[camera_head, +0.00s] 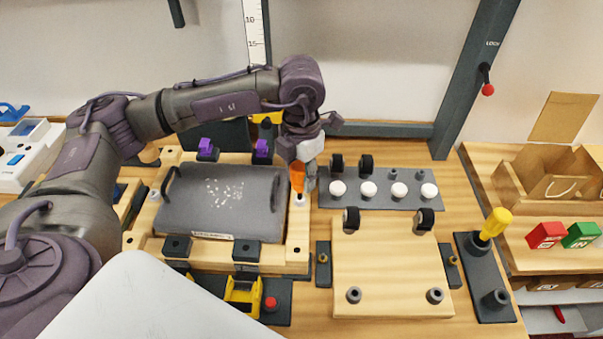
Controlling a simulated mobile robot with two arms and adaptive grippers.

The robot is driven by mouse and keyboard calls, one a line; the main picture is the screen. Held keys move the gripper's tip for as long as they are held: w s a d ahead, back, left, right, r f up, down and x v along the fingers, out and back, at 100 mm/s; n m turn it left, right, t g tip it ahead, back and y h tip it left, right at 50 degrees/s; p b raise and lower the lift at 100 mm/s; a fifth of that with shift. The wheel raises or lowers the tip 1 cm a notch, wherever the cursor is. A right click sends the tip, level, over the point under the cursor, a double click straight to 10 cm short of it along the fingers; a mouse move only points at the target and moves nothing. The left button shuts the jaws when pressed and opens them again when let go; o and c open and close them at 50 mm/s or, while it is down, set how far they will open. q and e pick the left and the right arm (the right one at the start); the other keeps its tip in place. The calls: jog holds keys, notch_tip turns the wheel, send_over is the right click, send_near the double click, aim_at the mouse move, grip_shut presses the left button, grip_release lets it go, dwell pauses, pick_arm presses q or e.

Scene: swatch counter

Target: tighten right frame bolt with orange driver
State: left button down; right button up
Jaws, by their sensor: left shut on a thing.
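My left gripper (307,165) reaches in from the left and is shut on the orange driver (297,178), of which only an orange part shows between the fingers. The driver is over the right side of the wooden frame (296,238). Right below it is the white right frame bolt (300,200). Whether the driver's tip touches the bolt cannot be told, as the gripper hides it. A similar white bolt (154,194) sits on the frame's left side. A dark grey plate (222,200) with pale specks lies in the frame. My right gripper is not in view.
Right of the frame, a dark rack (381,200) holds several white knobs. A wooden board (390,270) with black wheels lies in front. A yellow-handled driver (494,225) stands in a dark holder (480,268). Yellow clamps (243,292) and a red button (270,303) are at the front.

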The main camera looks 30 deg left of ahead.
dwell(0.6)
pick_arm(q)
jog(key=shift+f+b, duration=0.1)
jog(key=shift+b, duration=0.45)
jog(key=m+b, duration=0.2)
jog(key=m, duration=0.2)
jog(key=m+b, duration=0.3)
jog(key=m, duration=0.1)
jog(key=m+b, duration=0.2)
jog(key=m, duration=0.2)
jog(key=shift+s+d+f, duration=0.2)
jog(key=shift+s+f, duration=0.05)
jog(key=m, duration=0.1)
jog(key=m+b, duration=0.1)
jog(key=shift+r+m, duration=0.2)
jog(key=shift+m, duration=0.1)
jog(key=shift+r, duration=0.1)
jog(key=c, duration=1)
grip_release()
